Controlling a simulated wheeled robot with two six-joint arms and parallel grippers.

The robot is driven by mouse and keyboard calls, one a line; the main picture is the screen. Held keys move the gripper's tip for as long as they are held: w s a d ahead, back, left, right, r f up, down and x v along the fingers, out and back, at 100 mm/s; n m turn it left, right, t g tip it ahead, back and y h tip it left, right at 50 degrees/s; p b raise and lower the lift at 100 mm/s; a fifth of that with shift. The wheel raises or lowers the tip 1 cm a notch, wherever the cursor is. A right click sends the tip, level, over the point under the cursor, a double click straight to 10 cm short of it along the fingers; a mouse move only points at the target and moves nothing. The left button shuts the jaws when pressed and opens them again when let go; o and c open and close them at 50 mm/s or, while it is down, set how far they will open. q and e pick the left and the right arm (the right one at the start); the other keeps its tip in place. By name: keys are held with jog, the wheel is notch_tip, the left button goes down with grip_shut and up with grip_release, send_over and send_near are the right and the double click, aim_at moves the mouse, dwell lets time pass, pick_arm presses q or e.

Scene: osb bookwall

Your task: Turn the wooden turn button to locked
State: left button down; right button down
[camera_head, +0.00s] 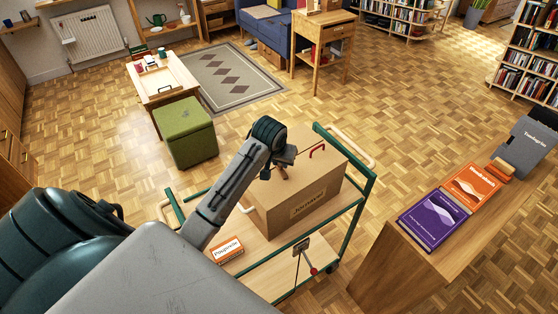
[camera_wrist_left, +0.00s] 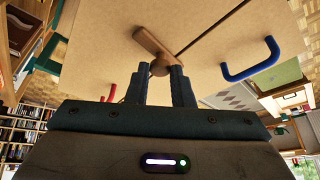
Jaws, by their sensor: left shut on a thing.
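The wooden turn button (camera_wrist_left: 152,42) is a short brown bar with a rounded knob on the top of the cardboard-coloured box (camera_head: 281,211). In the left wrist view it lies at an angle to the dark seam (camera_wrist_left: 212,28) between the box's flaps. My left gripper (camera_head: 279,168) is over the box top, and in the wrist view its fingertips (camera_wrist_left: 161,70) are shut on the knob end of the button. In the head view the gripper hides most of the button. My right gripper is not in view.
The box stands on a green-framed trolley (camera_head: 352,222). A red handle (camera_head: 317,149) and a blue handle (camera_wrist_left: 252,64) rise from the box top. An orange-white packet (camera_head: 227,249) lies on the trolley. A wooden counter with books (camera_head: 434,219) stands at right.

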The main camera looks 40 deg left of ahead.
pick_arm(q)
jog(key=shift+d+n+y, duration=0.1)
jog(key=shift+n+y, duration=0.3)
jog(key=shift+n, duration=0.7)
jog(key=shift+g, duration=0.3)
jog(key=c, duration=1.3)
grip_release()
jog(key=shift+o, duration=0.2)
jog(key=shift+r, duration=0.1)
jog(key=v, duration=1)
jog(key=shift+s+r, duration=0.25)
